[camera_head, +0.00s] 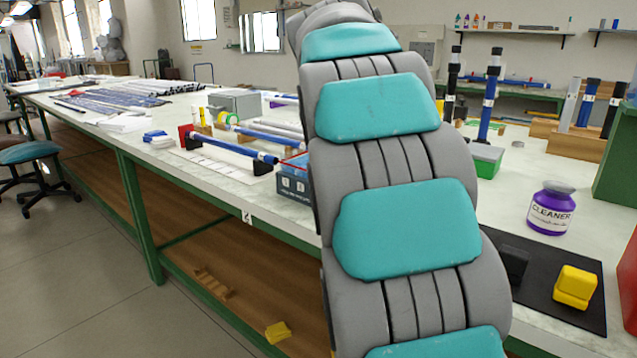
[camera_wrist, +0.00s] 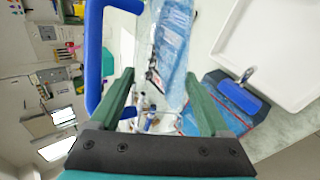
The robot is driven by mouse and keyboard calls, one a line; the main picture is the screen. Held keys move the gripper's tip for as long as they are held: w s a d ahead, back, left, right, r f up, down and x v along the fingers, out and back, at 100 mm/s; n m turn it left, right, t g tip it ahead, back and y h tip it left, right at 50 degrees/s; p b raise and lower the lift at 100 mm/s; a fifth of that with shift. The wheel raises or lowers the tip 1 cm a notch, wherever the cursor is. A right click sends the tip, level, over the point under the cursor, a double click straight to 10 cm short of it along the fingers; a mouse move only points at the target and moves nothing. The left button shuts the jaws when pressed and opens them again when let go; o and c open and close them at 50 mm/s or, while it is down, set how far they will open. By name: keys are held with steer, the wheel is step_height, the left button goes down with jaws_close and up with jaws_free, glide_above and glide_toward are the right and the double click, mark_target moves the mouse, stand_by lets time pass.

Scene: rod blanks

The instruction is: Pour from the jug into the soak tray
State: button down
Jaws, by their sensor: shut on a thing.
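The jug (camera_wrist: 172,52), clear and bluish with a blue handle (camera_wrist: 93,55), shows at the top middle of the wrist view. The view is strongly tilted. My gripper (camera_wrist: 161,76) has its two green fingers shut on the jug, though the exact contact is hard to see. A white tray (camera_wrist: 270,92), seemingly the soak tray, lies to the right of the jug, apart from it in the picture. The jug's contents are unclear. In the head view my arm hides the gripper, jug and tray.
On the bench are a purple cleaner bottle (camera_head: 552,208), a yellow block (camera_head: 574,288) on a black mat (camera_head: 590,314), upright rods (camera_head: 488,104) and a blue rod (camera_head: 230,145) on supports.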

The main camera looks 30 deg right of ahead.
steer(key=shift+r, duration=0.1)
steer(key=shift+a+r+p, duration=0.1)
steer(key=shift+p, duration=0.2)
steer(key=shift+h, duration=0.3)
stand_by(1.0)
steer(key=shift+s+d+f+m+t+y, duration=0.2)
steer(key=shift+f+m+t+y, duration=0.1)
steer(key=shift+f+y, duration=0.4)
steer(key=shift+d+y, duration=0.1)
steer(key=shift+y, duration=0.2)
steer(key=shift+f+m, duration=0.1)
steer(key=shift+m, duration=0.2)
